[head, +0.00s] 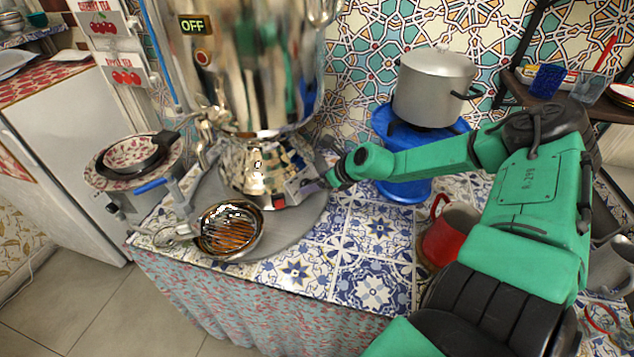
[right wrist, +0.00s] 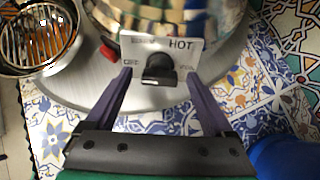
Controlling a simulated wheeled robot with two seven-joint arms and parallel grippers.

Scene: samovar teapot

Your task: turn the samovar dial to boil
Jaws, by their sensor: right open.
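The shiny samovar (head: 245,60) stands on a round grey tray (head: 300,217) at the counter's left. A sign on its upper body reads OFF. In the right wrist view, the black dial (right wrist: 160,68) sits on a white plate (right wrist: 188,47) on the samovar's base; the word HOT shows above right of the dial, and the other labels are too blurred to read. My right gripper (head: 322,180) is beside the samovar's base. In the right wrist view its fingers (right wrist: 158,88) are open, one on each side of the dial, with gaps visible. My left gripper is not in view.
A strainer-like bowl (head: 229,230) lies on the tray's front left. A red mug (head: 449,235) stands right of the tray under my right arm. A grey pot (head: 433,88) sits on a blue burner (head: 405,187) behind. Tiled counter (head: 375,245) is clear in front.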

